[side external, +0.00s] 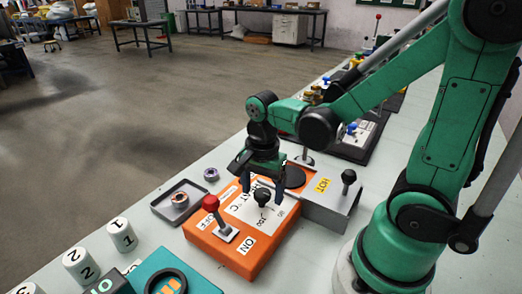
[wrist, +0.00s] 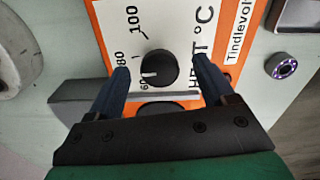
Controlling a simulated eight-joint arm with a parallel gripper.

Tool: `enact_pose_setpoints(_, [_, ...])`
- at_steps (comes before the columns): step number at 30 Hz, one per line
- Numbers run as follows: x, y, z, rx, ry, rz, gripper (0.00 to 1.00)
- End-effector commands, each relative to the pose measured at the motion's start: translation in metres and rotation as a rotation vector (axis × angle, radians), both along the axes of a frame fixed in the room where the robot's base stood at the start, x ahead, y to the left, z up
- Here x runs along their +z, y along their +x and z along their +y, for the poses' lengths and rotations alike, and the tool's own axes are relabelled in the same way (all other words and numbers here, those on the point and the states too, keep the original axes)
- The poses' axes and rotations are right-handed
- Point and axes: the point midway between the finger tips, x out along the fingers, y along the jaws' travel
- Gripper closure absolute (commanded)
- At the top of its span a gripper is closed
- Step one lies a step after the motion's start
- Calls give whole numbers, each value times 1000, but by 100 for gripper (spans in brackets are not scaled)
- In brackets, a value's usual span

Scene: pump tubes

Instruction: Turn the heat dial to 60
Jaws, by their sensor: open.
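The heat dial is a round black knob (wrist: 160,68) on the white scale plate of an orange box (side external: 215,245). In the wrist view a small white mark on the knob's lower left edge lies close to the partly hidden 60. The 80 and 100 labels (wrist: 132,18) are farther up the plate. My gripper (wrist: 163,78) is open, with one dark blue finger on each side of the knob and visible gaps to it. In the side view my gripper (side external: 262,178) hangs over the box just behind the knob (side external: 262,198). Whether the fingertips reach knob height is unclear.
A red-topped lever (side external: 211,204) stands between OFF and ON on the same box. A grey unit with a black-knobbed lever (side external: 348,178) and HOT label is at right. A dark tray (side external: 170,205) holds a ring-shaped part at left. White numbered cylinders (side external: 121,234) stand front left.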

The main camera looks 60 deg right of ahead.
Motion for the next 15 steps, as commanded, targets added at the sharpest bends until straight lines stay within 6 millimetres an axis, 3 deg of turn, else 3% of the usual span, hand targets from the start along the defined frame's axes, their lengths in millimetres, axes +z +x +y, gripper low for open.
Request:
enact_pose_setpoints(9, [-2,0,0,1,0,0,24])
enact_pose_setpoints(15, [-2,0,0,1,0,0,81])
